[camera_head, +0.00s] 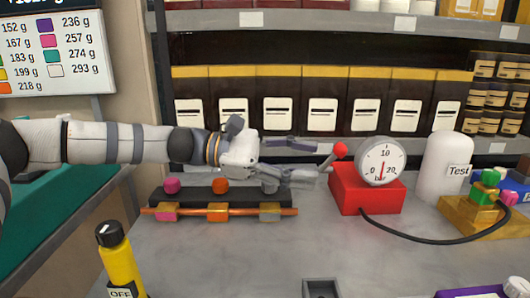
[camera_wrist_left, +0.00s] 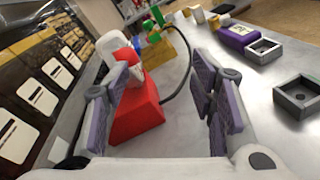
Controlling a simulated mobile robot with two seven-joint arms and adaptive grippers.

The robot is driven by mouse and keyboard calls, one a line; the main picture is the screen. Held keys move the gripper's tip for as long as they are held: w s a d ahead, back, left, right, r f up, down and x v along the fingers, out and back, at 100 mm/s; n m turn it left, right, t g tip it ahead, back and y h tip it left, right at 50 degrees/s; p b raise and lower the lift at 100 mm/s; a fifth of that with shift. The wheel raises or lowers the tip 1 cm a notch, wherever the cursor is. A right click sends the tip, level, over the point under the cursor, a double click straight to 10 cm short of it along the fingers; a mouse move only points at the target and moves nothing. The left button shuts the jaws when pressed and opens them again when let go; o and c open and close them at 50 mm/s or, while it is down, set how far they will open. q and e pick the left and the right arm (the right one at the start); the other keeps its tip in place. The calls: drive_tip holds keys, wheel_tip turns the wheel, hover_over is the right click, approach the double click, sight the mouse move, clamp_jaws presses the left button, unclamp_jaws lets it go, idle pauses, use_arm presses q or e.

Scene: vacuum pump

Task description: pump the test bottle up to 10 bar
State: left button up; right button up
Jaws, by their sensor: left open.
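The red pump (camera_head: 365,192) stands on the grey counter. Its lever ends in a red ball knob (camera_head: 340,149), and a round gauge (camera_head: 380,160) sits on top. The gauge's red needle looks near vertical; I cannot read its exact value. The white test bottle (camera_head: 447,165), labelled "Test", stands upright behind a gold block (camera_head: 460,214) with green valve parts (camera_head: 484,189). A black hose (camera_head: 420,239) runs from pump to block. My left gripper (camera_head: 319,160) is open just left of the knob. In the left wrist view the red pump (camera_wrist_left: 138,108) shows between its fingers. My right gripper is not in view.
A black rack (camera_head: 235,196) with coloured balls and blocks lies below my left arm. A yellow bottle (camera_head: 119,262) stands front left and a small grey tray (camera_head: 321,288) at the front edge. Shelves of black packets (camera_head: 322,88) stand behind. The counter before the pump is clear.

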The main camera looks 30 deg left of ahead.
use_arm(q)
drive_tip(key=p+v, duration=0.1)
drive_tip(key=v, duration=0.5)
drive_tip(key=shift+f+p, duration=0.2)
drive_tip(key=shift+p, duration=0.2)
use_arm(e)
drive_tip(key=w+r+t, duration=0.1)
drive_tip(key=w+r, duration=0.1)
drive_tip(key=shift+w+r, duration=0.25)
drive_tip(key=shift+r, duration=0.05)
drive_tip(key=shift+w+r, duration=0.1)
